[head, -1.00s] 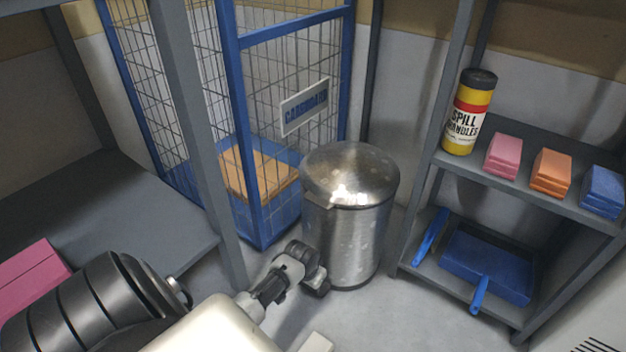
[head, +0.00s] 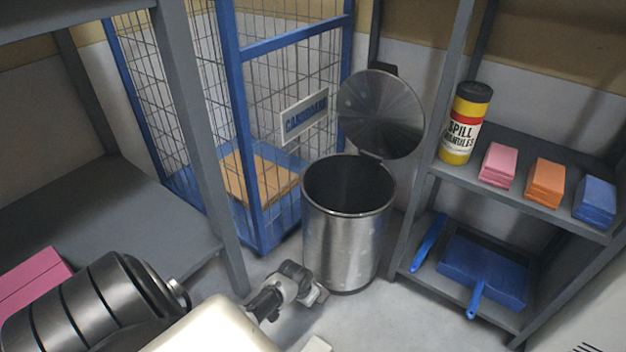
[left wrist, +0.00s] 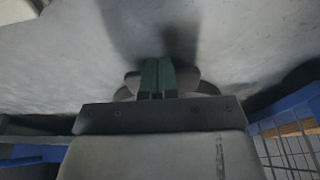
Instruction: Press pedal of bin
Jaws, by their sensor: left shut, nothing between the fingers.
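The bin (head: 350,235) is a brushed steel cylinder standing upright on the floor. Its round lid (head: 382,112) is raised and tilted back, and the dark inside shows from above. My left gripper (head: 314,296) is low at the front left foot of the bin. In the left wrist view its green-grey fingers (left wrist: 157,78) are together with nothing between them. The pedal is not visible; my gripper is where the bin's lower front would show it, and I cannot see the contact. My right gripper is not in view.
A blue wire cage (head: 245,190) with cardboard stands behind left. A grey shelf (head: 520,180) at right holds a spill granules canister (head: 465,122), coloured blocks and a blue dustpan (head: 482,268). A grey table (head: 110,215) is at left. Floor (head: 385,325) in front right is clear.

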